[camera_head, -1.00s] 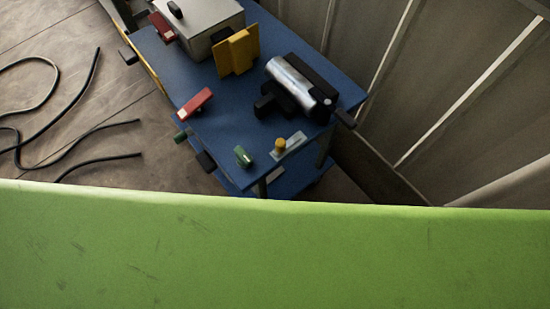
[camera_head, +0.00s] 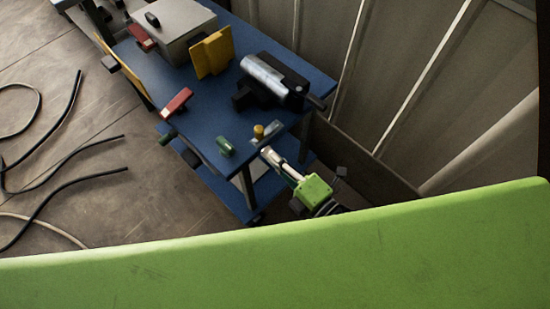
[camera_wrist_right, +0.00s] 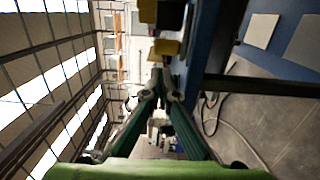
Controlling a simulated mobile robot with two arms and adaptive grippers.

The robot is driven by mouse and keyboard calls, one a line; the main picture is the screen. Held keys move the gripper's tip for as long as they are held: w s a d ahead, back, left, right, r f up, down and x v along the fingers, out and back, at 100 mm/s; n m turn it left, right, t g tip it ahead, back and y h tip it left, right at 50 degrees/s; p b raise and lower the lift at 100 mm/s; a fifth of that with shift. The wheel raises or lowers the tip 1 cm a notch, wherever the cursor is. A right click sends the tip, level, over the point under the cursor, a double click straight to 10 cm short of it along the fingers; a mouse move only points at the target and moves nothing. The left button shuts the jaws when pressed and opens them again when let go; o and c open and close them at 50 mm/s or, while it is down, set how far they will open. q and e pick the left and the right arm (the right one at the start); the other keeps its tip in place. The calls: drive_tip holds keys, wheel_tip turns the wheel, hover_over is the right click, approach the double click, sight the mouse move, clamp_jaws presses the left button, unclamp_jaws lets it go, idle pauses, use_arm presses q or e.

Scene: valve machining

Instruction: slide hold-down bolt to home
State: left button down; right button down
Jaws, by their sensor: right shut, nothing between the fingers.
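A small yellow knob (camera_head: 259,131) stands on a grey plate (camera_head: 274,127) at the near right corner of the blue table; I take it for the hold-down bolt, but cannot be sure. My right gripper (camera_head: 268,153) is shut and empty just in front of the plate, pointing toward the knob. In the right wrist view the closed fingertips (camera_wrist_right: 161,78) lie just below a yellow block-like piece (camera_wrist_right: 164,47). I cannot tell whether they touch it. My left gripper is not in view.
The blue table (camera_head: 205,120) carries a silver cylinder (camera_head: 265,75) on a black mount, a yellow bracket (camera_head: 212,54), a grey box (camera_head: 172,30), a red block (camera_head: 176,102) and a green block (camera_head: 226,147). A panelled wall (camera_head: 400,80) stands at right. Dark cables lie on the floor.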

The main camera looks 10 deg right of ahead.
sight(266, 129)
drive_tip(key=x, duration=0.4)
drive_tip(key=shift+w+a+r+p, duration=0.1)
drive_tip(key=shift+w+a+p, duration=0.05)
drive_tip(key=shift+w+p, duration=0.15)
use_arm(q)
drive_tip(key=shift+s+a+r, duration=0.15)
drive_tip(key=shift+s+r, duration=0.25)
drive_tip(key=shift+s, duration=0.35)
use_arm(e)
drive_tip(key=shift+w+a, duration=0.45)
drive_tip(key=shift+w, duration=0.15)
drive_tip(key=shift+d, duration=0.1)
drive_tip(key=shift+w+d, duration=0.55)
drive_tip(key=shift+d, duration=0.2)
drive_tip(key=shift+w+d, duration=0.55)
drive_tip(key=shift+d, duration=0.3)
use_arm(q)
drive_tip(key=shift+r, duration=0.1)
